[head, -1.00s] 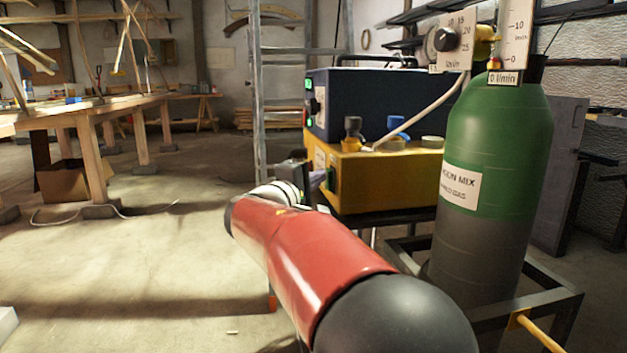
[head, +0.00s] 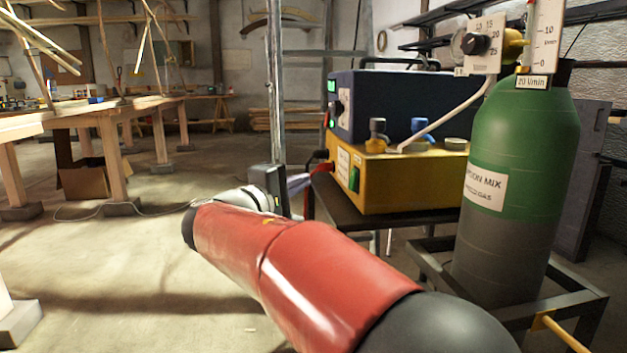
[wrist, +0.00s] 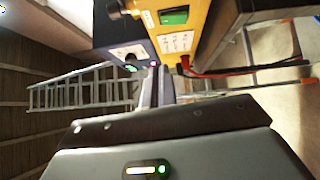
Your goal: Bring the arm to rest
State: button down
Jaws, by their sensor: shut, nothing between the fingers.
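My gripper (head: 306,181) is at the end of my red arm in the head view, left of the yellow unit's front. Its narrow fingers point toward that unit, with a small gap in the picture. In the wrist view the fingers (wrist: 154,78) are together and I see nothing held between them. The yellow unit (head: 400,182) has a white label and a green switch, which also shows in the wrist view (wrist: 173,17). A dark blue unit (head: 400,105) with a lit green display stands on top of it.
A green and grey gas cylinder (head: 525,150) stands in a metal frame at right. The units rest on a dark cart (head: 350,213). A ladder (head: 277,90) stands behind my gripper. A wooden workbench (head: 110,115) is at left. The floor (head: 130,260) between is open.

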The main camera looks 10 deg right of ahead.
jog(key=shift+s+a, duration=0.45)
jog(key=shift+a, duration=0.05)
jog(key=s+d+f+m+g+y+p, duration=0.45)
jog(key=s+d+f+g, duration=0.2)
jog(key=s+d, duration=0.6)
jog(key=s+a+f+m+y+p, duration=0.2)
jog(key=s+f+y, duration=0.2)
jog(key=s, duration=0.4)
jog(key=s+a+f+m+g+y+p, duration=0.1)
jog(key=s+a+f+m+y+p, duration=0.1)
jog(key=s, duration=0.7)
notch_tip(320, 180, down, 3)
jog(key=m+y, duration=0.1)
jog(key=y, duration=0.1)
jog(key=shift+s+a+r+y, duration=0.15)
jog(key=shift+s+a+y, duration=0.1)
jog(key=shift+y, duration=0.1)
